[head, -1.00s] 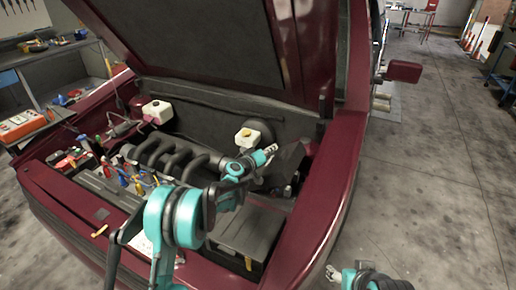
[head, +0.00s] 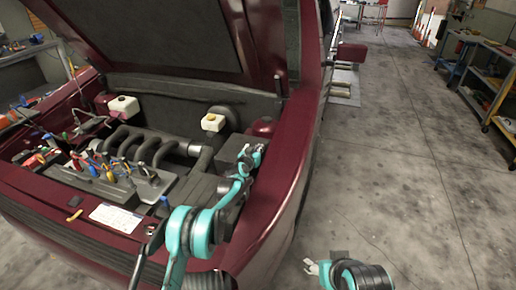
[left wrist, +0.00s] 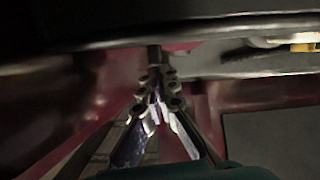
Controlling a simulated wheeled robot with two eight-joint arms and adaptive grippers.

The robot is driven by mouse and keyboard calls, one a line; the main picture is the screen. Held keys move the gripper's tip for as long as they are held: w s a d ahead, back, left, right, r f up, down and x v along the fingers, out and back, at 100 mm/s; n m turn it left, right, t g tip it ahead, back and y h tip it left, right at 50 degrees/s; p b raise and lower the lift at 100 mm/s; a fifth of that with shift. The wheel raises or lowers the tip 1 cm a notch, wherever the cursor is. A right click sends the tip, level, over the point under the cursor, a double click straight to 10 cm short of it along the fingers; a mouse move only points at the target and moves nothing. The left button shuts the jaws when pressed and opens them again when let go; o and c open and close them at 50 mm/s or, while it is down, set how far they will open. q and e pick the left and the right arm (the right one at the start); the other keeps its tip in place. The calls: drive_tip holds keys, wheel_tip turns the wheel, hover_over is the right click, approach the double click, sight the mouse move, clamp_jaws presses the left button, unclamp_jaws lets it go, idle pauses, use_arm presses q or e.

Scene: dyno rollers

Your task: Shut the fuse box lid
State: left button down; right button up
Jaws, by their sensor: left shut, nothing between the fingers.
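The fuse box (head: 232,148) appears as a dark grey box at the right rear of the engine bay, partly hidden by my left gripper. Its lid cannot be clearly told from its body, so how far it stands open is unclear. My left gripper (head: 254,153) is shut and empty, at the box's right side; contact cannot be told. In the left wrist view its closed fingers (left wrist: 156,105) point below a dark edge (left wrist: 90,50), with dark red bodywork behind. My right gripper (head: 311,267) is low over the floor outside the car, its fingertips apart and empty.
The raised hood (head: 170,35) hangs over the bay. The red right fender (head: 290,165) borders my left gripper. A white reservoir (head: 212,123) stands left of the box, and coloured cables (head: 95,165) lie farther left.

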use_arm(q)
drive_tip(key=shift+s+d+f, duration=0.1)
drive_tip(key=shift+d+f, duration=0.05)
drive_tip(key=shift+f, duration=0.15)
idle(0.4)
